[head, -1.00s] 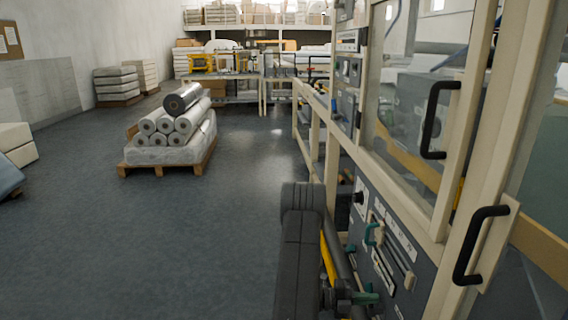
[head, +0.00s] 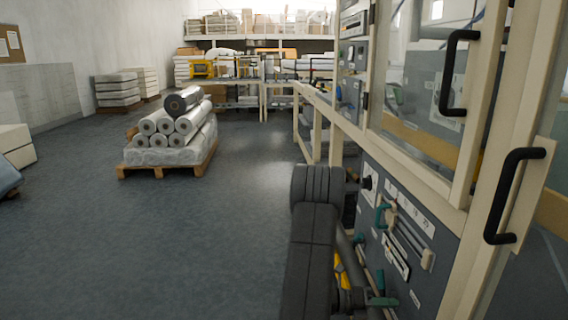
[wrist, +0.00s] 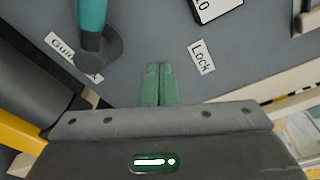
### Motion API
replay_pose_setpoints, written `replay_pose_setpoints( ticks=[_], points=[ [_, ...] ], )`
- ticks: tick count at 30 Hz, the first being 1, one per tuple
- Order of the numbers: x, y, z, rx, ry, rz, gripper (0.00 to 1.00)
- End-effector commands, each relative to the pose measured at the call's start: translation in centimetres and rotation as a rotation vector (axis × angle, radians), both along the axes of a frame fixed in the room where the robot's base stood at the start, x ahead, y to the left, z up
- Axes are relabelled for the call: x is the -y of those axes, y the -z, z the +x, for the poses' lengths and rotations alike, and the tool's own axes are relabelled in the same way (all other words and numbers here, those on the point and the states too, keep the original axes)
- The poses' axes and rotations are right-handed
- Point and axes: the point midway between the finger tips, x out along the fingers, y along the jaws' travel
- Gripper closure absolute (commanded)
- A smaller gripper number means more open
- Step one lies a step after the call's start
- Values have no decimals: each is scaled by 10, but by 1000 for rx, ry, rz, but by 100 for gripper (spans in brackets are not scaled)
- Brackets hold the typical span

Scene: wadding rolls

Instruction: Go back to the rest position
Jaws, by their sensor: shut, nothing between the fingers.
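My gripper (wrist: 158,82) shows in the wrist view as two green fingers pressed together, with nothing between them. It is in front of a grey machine panel (wrist: 270,60) with labels that read "Lock" and, partly hidden, "Gui...". A teal-handled lever (wrist: 91,25) is up and left of the fingers, apart from them. In the head view my dark arm rises at the bottom centre, beside the panel (head: 440,235), and my gripper's green part (head: 382,301) shows low at the right of it.
The cream machine frame with glass doors and black handles (head: 512,195) stands close on the right. A pallet (head: 165,171) of wrapped rolls (head: 175,125) stands at the left. Open grey floor (head: 120,240) lies left of my arm. Benches and shelves are at the back.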

Motion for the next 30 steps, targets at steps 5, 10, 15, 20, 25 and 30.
replay_pose_setpoints(
  ticks=[5, 10, 15, 20, 25, 30],
  points=[
    [0, 9, -4, 82, 1, 7, 100],
    [1, 13, -8, 156, 0, 12, 100],
    [1, 15, -10, 212, 0, 17, 100],
    [1, 14, -10, 235, -1, 19, 100],
    [1, 13, -10, 235, -1, 19, 100],
    [0, 13, -11, 238, 1, 22, 100]
  ],
)
